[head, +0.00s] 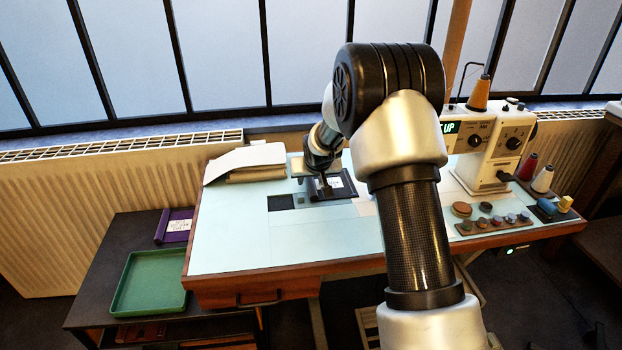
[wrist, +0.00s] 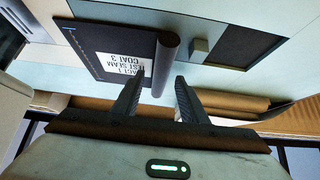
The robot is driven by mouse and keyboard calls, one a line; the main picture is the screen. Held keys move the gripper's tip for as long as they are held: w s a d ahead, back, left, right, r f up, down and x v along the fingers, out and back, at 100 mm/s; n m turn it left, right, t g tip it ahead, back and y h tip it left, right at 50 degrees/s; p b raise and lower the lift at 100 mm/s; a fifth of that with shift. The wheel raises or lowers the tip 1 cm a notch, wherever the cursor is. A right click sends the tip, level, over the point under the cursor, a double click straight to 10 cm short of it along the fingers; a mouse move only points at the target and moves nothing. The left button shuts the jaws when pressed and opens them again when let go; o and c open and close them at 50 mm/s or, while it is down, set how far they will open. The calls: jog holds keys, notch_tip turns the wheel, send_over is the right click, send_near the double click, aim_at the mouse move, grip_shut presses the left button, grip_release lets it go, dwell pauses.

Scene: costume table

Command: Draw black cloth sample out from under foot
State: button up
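In the wrist view the sample (wrist: 92,42) is a flat dark sheet with a lettered white label and a thick rolled edge. My gripper (wrist: 159,80) is open, its two fingers apart at the rolled edge's near end, with nothing clearly gripped. I cannot tell whether they touch it. In the head view my gripper is small and dark beside the sample. The sewing machine (head: 485,145) stands behind my arm. Its foot is hidden.
A folded pale cloth stack (head: 247,162) lies at the table's back left. A green tray (head: 150,283) and a purple labelled cloth (head: 177,226) are on the lower side shelf. Thread spools (head: 543,178) and small coloured pieces sit right. The table's front left is clear.

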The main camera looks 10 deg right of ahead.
jog(key=p+v, duration=0.3)
jog(key=v, duration=1.4)
jog(key=shift+s+r, duration=0.15)
jog(key=shift+s, duration=0.05)
jog(key=s+d+r, duration=0.1)
jog(key=s+r, duration=0.9)
jog(key=s, duration=0.6)
jog(key=s+r+g, duration=0.1)
jog(key=s+g, duration=0.1)
jog(key=s, duration=1.4)
notch_tip(320, 180, up, 21)
jog(key=s+p, duration=0.1)
jog(key=p, duration=2)
jog(key=shift+s, duration=0.2)
jog(key=shift+a, duration=0.1)
